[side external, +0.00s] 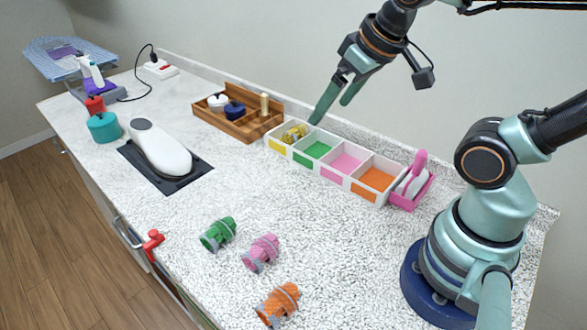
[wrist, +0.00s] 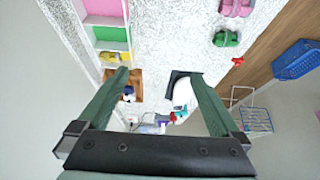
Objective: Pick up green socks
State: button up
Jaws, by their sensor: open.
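The rolled green socks (side external: 218,234) lie on the speckled counter near its front edge, left of the pink socks (side external: 261,252) and orange socks (side external: 278,304). In the wrist view the green socks (wrist: 226,38) are at the upper right, outside my fingers. My gripper (side external: 333,108) is open and empty, raised above the back of the counter near the sorting box (side external: 316,169), well away from the green socks. Both fingers also show in the wrist view (wrist: 158,76). The box has yellow, green, pink and orange compartments; yellow socks (side external: 295,133) sit in the yellow one.
A wooden tray (side external: 235,127) stands left of the box, and a pink holder (side external: 411,192) with a brush stands to its right. A white iron-like device (side external: 160,150) rests on a dark mat. Counter between box and socks is clear. A red handle (side external: 152,241) is at the front edge.

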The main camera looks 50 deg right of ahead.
dwell(0.7)
jog(key=g, duration=0.6)
send_over(218, 227)
notch_tip(218, 227, down, 12)
jog(key=f, duration=0.1)
jog(key=shift+n, duration=0.4)
notch_tip(218, 227, down, 11)
jog(key=shift+f, duration=0.1)
jog(key=c, duration=1)
